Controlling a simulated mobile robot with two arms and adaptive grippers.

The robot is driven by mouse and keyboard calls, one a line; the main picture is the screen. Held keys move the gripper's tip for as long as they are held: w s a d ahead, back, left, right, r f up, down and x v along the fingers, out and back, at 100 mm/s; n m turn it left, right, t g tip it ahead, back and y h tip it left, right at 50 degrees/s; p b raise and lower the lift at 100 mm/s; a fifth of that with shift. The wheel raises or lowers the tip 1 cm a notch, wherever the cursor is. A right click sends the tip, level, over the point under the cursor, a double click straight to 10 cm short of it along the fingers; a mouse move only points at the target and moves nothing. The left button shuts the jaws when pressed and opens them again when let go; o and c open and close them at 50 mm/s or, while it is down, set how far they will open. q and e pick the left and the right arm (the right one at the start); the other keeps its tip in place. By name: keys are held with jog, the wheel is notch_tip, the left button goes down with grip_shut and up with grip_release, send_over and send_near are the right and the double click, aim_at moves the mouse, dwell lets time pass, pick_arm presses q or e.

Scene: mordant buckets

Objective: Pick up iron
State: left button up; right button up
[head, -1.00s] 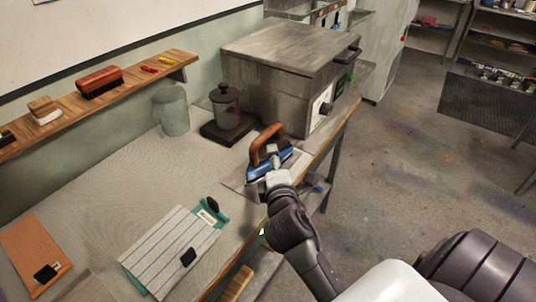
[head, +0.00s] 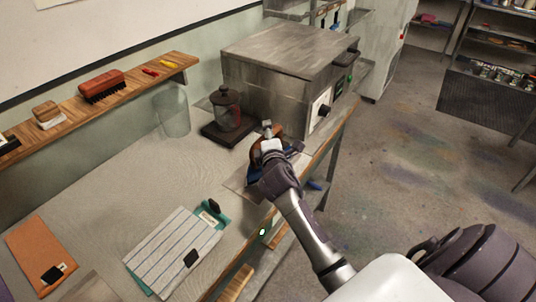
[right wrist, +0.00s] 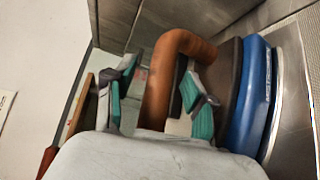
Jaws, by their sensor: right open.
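The iron has a brown wooden handle (right wrist: 160,85) and a blue body (right wrist: 250,95) over a metal soleplate. In the head view the iron (head: 254,153) stands on a pale plate at the bench's right edge, mostly hidden by my right gripper (head: 267,133). In the right wrist view my right gripper (right wrist: 163,85) is open, with one finger on each side of the handle. I cannot tell whether either finger touches it. My left gripper is not in view.
A grey metal box (head: 285,75) with a dial stands just behind the iron. Striped cloth (head: 168,250) lies nearer on the bench. Open floor is to the right.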

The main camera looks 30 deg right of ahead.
grip_shut()
dwell(0.3)
jog(key=shift+r, duration=0.15)
jog(key=shift+w+r, duration=0.1)
jog(key=shift+r, duration=0.05)
